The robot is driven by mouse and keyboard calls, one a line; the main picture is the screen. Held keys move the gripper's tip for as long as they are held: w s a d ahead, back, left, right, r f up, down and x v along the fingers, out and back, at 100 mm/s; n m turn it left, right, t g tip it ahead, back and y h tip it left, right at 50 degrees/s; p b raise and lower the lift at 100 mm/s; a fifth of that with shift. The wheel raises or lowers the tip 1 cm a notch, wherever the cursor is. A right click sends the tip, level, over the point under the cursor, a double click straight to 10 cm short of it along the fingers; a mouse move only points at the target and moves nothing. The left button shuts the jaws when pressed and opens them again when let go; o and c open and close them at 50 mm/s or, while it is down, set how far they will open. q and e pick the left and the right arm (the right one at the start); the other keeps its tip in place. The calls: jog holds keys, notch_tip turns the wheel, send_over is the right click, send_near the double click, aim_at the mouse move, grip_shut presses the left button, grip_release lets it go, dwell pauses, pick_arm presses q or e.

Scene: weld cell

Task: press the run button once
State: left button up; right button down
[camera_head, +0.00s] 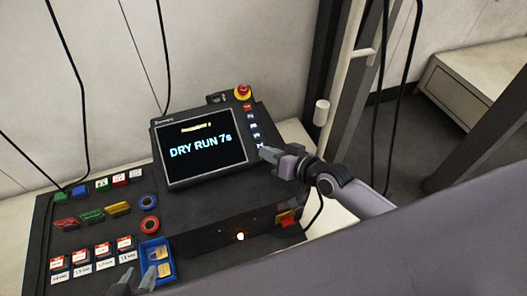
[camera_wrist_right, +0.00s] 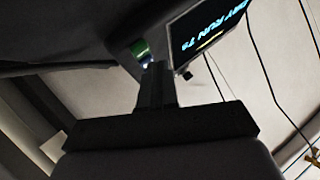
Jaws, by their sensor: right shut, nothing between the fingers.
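The console's screen (camera_head: 200,150) reads "DRY RUN 7s"; it also shows at the top of the right wrist view (camera_wrist_right: 208,28). A column of small keys (camera_head: 253,128) runs down the screen's right side. My right gripper (camera_head: 265,153) is shut and empty, its tips at the lower end of this column. In the right wrist view its shut fingers (camera_wrist_right: 157,82) point at the console edge, close to a green part (camera_wrist_right: 141,50) with a bright spot. I cannot tell whether they touch it, or which key is the run button. My left gripper (camera_head: 138,280) is open at the bottom left.
A blue tray (camera_head: 143,250) with yellowish pieces lies near my left gripper. Several coloured tags and labelled blocks cover the panel's left. A small light (camera_head: 240,237) glows on the console's front.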

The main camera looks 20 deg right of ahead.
jog(key=r+p, duration=0.1)
jog(key=p, duration=0.1)
jog(key=s+r+p, duration=0.1)
jog(key=r, duration=0.1)
jog(key=s+r+p, duration=0.1)
jog(key=p, duration=0.1)
jog(key=shift+s+r+p, duration=0.15)
jog(key=shift+r+p, duration=0.05)
jog(key=shift+p, duration=0.15)
dwell(0.8)
jog(key=s+d+r+n+h+p, duration=0.1)
jog(key=s+d+r+h+p, duration=0.1)
jog(key=s+p, duration=0.3)
jog(key=s+d+r+n+g+h+p, duration=0.1)
jog(key=s+p, duration=0.5)
jog(key=s, duration=0.6)
jog(key=shift+s+d+r+g+h, duration=0.35)
jog(key=shift+r+h, duration=0.35)
jog(key=shift+r, duration=0.25)
